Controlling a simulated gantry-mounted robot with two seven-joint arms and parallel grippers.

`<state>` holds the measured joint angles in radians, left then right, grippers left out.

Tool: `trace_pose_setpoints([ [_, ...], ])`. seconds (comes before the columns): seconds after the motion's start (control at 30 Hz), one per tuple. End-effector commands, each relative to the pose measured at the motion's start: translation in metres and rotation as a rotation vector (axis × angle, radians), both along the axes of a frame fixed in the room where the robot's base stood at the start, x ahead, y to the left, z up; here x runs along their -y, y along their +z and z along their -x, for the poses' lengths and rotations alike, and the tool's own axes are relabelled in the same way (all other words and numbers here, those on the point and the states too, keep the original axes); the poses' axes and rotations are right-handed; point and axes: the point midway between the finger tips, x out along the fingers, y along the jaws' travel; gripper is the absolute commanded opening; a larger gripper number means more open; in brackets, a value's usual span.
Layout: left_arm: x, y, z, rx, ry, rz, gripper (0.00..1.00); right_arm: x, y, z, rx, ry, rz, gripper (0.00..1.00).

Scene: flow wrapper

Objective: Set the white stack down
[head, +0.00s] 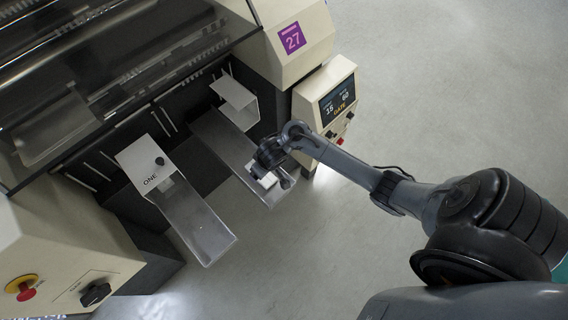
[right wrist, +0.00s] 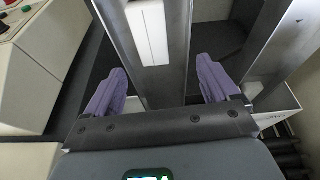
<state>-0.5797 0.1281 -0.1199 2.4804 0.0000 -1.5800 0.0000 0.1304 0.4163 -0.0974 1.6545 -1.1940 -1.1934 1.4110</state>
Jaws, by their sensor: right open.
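The white stack (head: 262,178) lies on the right metal chute (head: 222,137), near its lower end. In the right wrist view the white stack (right wrist: 148,32) rests on the grey chute floor (right wrist: 166,88), beyond my fingertips. My right gripper (head: 270,165) is over that chute, close to the stack, and partly hides it. In the right wrist view my right gripper (right wrist: 160,82) has its purple fingers spread wide, with nothing between the pads but the chute behind. The fingers do not appear to touch the stack. My left gripper is not in view.
A second chute (head: 198,222) with a white cover marked ONE (head: 150,165) stands to the left. A white guard (head: 236,100) covers the upper right chute. A control panel (head: 338,103) stands right of it. Open floor (head: 330,250) lies in front.

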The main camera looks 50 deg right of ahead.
Motion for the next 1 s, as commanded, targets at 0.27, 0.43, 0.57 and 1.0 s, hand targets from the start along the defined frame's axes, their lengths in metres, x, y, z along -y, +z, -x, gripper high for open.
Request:
trace_pose_setpoints([
  [0.27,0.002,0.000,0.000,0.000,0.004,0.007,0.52,-0.066,0.023,0.071,0.080,0.161,0.062,0.88],
  [0.43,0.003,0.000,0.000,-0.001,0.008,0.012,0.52,-0.079,0.057,0.128,0.056,0.205,0.062,0.88],
  [0.57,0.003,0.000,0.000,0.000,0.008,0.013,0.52,-0.080,0.078,0.164,0.024,0.221,0.041,0.88],
  [1.0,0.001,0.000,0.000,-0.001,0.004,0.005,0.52,-0.078,0.095,0.191,-0.003,0.239,0.016,0.88],
])
